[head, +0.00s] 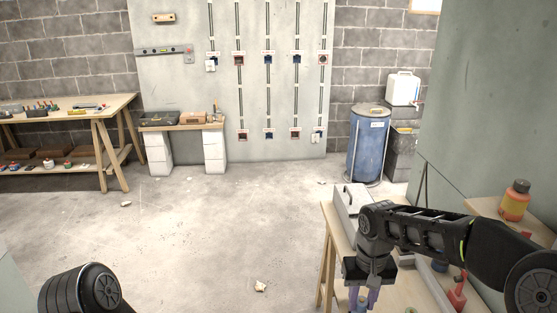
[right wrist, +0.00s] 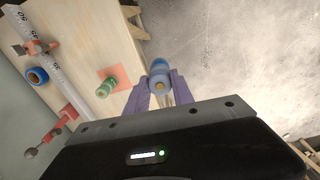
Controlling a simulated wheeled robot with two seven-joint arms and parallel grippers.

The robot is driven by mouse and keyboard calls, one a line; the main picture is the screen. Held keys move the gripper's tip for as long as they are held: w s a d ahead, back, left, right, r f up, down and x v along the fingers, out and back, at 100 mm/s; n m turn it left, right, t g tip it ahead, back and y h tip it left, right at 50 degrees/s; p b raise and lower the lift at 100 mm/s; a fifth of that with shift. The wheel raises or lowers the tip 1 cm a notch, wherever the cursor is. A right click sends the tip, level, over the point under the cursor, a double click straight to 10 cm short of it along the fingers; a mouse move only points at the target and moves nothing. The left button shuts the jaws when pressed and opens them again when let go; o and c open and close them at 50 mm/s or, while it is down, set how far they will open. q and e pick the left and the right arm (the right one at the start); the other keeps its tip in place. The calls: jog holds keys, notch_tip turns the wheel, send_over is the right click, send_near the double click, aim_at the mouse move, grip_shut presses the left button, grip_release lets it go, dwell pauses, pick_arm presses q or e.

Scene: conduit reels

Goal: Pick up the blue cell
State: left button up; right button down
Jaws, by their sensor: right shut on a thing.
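The blue cell (right wrist: 159,73) is a small blue cylinder with a tan end, in the right wrist view. My right gripper (right wrist: 158,92) is shut on it, with one purple finger on each side. In the head view my right gripper (head: 365,296) points down over the wooden table (head: 391,293) at the lower right, and the cell is mostly hidden there. Whether the cell touches the tabletop is unclear. My left gripper is out of view; only a part of my left arm shows at the lower left.
In the right wrist view, a green piece stands on a red square (right wrist: 121,73). A blue ring (right wrist: 37,76), a red tool (right wrist: 67,116) and a long grey rule (right wrist: 66,86) lie nearby. An orange jar (head: 515,203) stands at right in the head view. The floor at left is open.

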jog(key=s+f, duration=0.4)
jog(key=f, duration=1.1)
